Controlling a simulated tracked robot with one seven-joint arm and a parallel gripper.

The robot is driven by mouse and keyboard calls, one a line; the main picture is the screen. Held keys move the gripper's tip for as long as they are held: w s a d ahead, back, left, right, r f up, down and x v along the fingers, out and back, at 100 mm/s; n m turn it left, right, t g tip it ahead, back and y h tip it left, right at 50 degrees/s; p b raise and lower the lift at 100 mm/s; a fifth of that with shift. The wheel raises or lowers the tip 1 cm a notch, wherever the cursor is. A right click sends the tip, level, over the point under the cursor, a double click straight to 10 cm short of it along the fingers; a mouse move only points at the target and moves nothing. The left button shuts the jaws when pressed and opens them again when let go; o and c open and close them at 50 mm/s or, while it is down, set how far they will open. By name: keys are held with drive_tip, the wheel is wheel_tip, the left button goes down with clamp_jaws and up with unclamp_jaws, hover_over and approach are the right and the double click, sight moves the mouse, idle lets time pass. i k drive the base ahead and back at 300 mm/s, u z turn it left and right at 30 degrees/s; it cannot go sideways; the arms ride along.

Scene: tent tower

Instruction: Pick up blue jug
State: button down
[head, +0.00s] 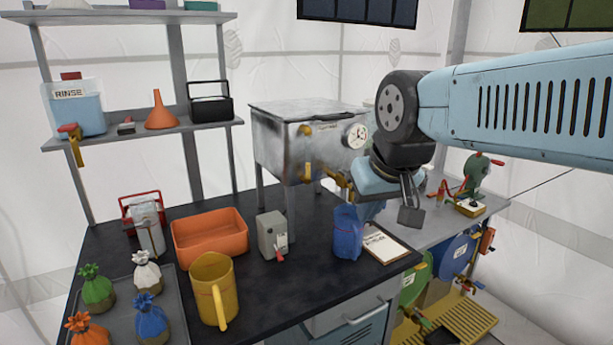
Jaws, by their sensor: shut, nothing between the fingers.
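The blue jug (347,233) stands on the dark worktop, near its right end, just left of a clipboard. Its upper right side is partly covered by my arm's end. My gripper (342,182) is above the jug and beside the metal tank's lower right corner. Its fingers are shut with nothing between them. The fingertips are small here, and I cannot tell their exact distance from the jug.
The metal tank (305,140) stands behind the jug. A grey box with a red lever (272,235), a yellow jug (213,290) and an orange bin (210,236) are to the left. The clipboard (386,244) lies close on the right.

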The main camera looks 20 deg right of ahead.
sight(347, 231)
drive_tip(key=z, duration=0.5)
drive_tip(key=k, duration=1.3)
drive_tip(key=z, duration=0.4)
drive_tip(key=i, duration=0.95)
drive_tip(key=z, duration=0.3)
